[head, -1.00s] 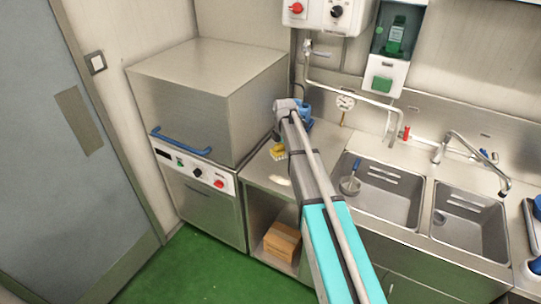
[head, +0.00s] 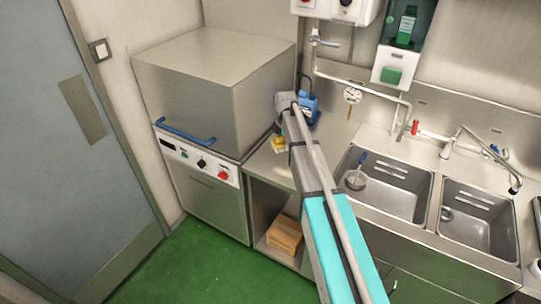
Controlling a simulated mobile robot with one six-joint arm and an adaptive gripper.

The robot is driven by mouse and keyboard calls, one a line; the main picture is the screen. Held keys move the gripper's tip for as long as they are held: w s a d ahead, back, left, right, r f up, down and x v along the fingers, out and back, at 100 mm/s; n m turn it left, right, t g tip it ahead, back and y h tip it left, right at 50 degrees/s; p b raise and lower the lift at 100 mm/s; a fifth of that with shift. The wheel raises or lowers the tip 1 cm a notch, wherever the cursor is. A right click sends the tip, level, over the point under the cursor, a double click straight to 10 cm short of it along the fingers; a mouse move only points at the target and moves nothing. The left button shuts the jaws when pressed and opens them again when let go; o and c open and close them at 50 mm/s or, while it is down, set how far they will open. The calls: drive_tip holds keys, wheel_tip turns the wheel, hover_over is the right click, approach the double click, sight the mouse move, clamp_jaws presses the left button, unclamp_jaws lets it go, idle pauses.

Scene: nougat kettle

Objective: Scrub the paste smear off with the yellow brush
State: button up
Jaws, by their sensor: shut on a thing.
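The yellow brush (head: 279,142) is at the left part of the steel counter, close to the dishwasher's side. My gripper (head: 279,132) is at the end of my arm, just above the brush, small and partly hidden by my wrist. It is shut on the brush. I cannot tell whether the bristles touch the counter. I cannot clearly make out the paste smear; my arm covers part of the counter there.
A steel dishwasher (head: 205,90) with a blue handle stands close left of my gripper. A blue object (head: 309,108) is behind my wrist. Two sinks are to the right; a strainer with a blue handle (head: 357,178) lies in the left one. A cardboard box (head: 284,235) sits below the counter.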

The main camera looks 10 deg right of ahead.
drive_tip(key=w+a+f+m+b, duration=0.1)
drive_tip(key=a+f+b, duration=0.3)
drive_tip(key=f+b, duration=0.1)
drive_tip(key=shift+w+f+m, duration=0.25)
drive_tip(key=shift+f+m, duration=0.05)
drive_tip(key=shift+f, duration=0.15)
